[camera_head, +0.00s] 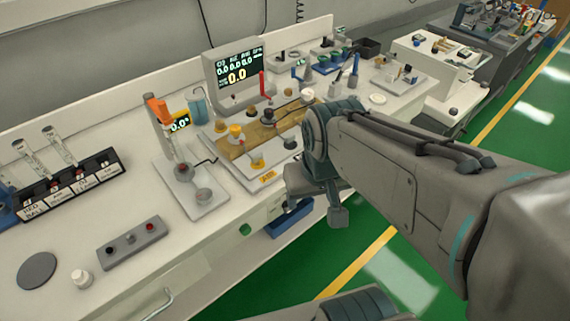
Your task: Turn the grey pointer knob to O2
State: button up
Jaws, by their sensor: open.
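A low grey box (134,243) lies on the white counter at the front left. It carries a black round piece at its left, a small grey knob (130,238) in the middle and a red piece at its right. This may be the grey pointer knob; its pointing direction and any O2 mark are too small to read. My gripper (325,205) is at the counter's front edge, right of the box and well apart from it. It is open with nothing seen in it; my own wrist partly hides it.
A white plate with a flowmeter (166,140) and grey round parts stands between box and gripper. A wooden board (262,133) with yellow and white fittings lies behind my gripper. A black rack (75,190) holds tubes at left. A grey disc (36,270) and white knob (81,279) lie in front.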

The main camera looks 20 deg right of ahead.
aim_at(284, 205)
jog(key=z, duration=1.25)
jog(key=k, duration=0.45)
jog(key=u, duration=0.9)
